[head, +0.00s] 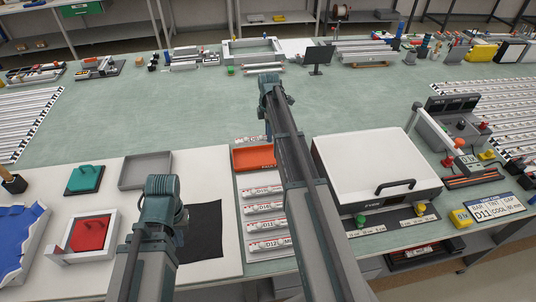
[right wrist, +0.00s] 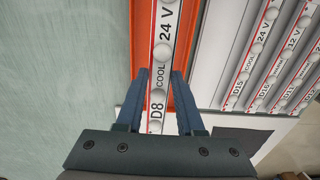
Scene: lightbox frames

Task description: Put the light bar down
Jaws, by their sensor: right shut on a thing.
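In the right wrist view my right gripper (right wrist: 160,103) is shut on a white light bar (right wrist: 165,60) marked D8, COOL and 24 V. The bar runs lengthwise away between the blue fingers. Behind it is an orange tray (right wrist: 184,100); I cannot tell whether bar and tray touch. In the head view the orange tray (head: 252,159) shows left of my right arm, with a short piece of a white bar (head: 248,140) at its far edge. My right arm hides the rest and the right fingers. My left fingers are not visible.
Several labelled bars (head: 264,206) lie in a rack beside the orange tray. A white lidded box (head: 368,155) stands to the right, a grey tray (head: 146,168) to the left. A sign (head: 496,208) reads D11, COOL, 60 mm. The green mat (head: 180,110) beyond is largely clear.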

